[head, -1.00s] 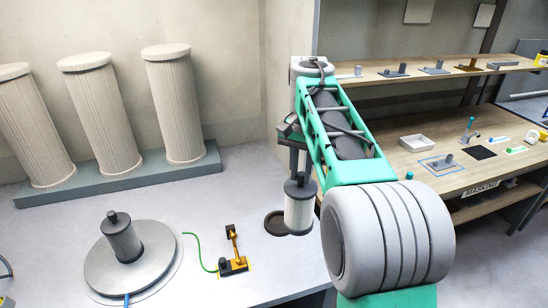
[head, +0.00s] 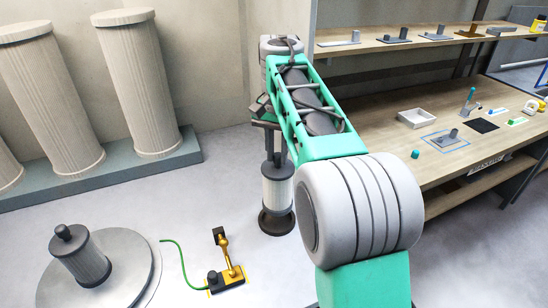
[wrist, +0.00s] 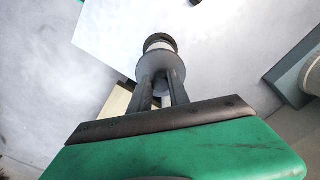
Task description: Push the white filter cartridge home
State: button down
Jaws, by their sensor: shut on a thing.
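The white filter cartridge (head: 278,188) hangs upright below my gripper (head: 272,152), with a dark cap at its top. My gripper is shut on the cartridge's top stub. In the head view the cartridge lines up over a round dark socket (head: 277,224) in the pale surface, its lower end overlapping the socket. I cannot tell whether its lower end is inside the socket or just above it. In the wrist view my gripper's fingers (wrist: 162,90) point at the cartridge's round grey cap (wrist: 162,66); most of the cartridge body is hidden behind the cap.
A darker cartridge (head: 80,258) stands on a round grey plate (head: 128,262) at the left. A yellow and black tool (head: 226,268) with a green hose lies between. Tall ribbed columns (head: 150,90) stand behind. A wooden workbench (head: 450,165) is at the right.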

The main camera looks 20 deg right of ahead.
aim_at(277, 168)
dwell(0.4)
jog(key=shift+s+a+f+n, duration=0.1)
jog(key=shift+f+n, duration=0.2)
notch_tip(277, 168, down, 4)
jog(key=b, duration=0.4)
jog(key=shift+f, duration=0.1)
dwell(0.3)
jog(key=shift+f+b, duration=1.3)
jog(key=shift+b, duration=0.3)
jog(key=c, duration=1.1)
grip_release()
jog(key=shift+c, duration=0.2)
